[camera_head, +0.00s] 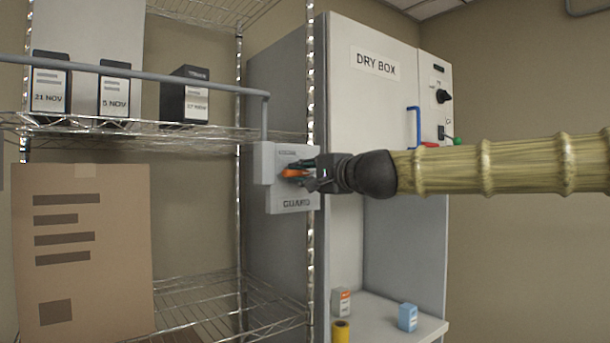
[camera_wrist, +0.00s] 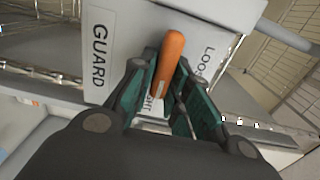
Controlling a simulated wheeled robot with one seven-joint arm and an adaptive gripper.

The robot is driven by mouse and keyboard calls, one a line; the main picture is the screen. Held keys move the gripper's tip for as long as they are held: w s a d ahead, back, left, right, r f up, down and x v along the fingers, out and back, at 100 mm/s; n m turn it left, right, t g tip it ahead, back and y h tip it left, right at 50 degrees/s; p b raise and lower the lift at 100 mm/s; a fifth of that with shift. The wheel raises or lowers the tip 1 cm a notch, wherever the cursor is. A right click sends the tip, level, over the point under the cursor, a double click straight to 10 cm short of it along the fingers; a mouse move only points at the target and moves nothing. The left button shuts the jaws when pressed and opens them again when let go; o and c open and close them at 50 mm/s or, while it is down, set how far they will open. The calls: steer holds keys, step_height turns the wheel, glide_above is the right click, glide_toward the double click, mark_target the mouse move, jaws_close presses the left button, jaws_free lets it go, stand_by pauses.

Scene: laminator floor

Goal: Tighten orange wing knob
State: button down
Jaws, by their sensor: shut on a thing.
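The orange wing knob (camera_head: 294,172) is on the front of a grey guard block fixed by the shelf rack's post. In the wrist view the knob (camera_wrist: 169,62) is an elongated orange bar between the fingers of my gripper (camera_wrist: 163,92). My gripper (camera_head: 308,174) reaches in from the right and is shut on the knob. The guard block (camera_head: 293,204) is lettered "GUARD", and its plate (camera_wrist: 108,22) also shows in the wrist view with partly covered lettering by the knob. The knob's base is hidden by the fingers.
A grey rail (camera_head: 190,83) runs from the block across the shelf front. Dated dark boxes (camera_head: 184,95) stand on the upper shelf, and a cardboard carton (camera_head: 82,255) stands below. A white dry box (camera_head: 375,100) is behind my arm.

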steer(key=shift+d+r, duration=0.15)
steer(key=shift+r, duration=0.25)
steer(key=c, duration=1.4)
jaws_free()
steer(key=shift+c, duration=0.2)
steer(key=shift+w+f, duration=0.2)
steer(key=shift+f, duration=0.15)
steer(key=v, duration=1.2)
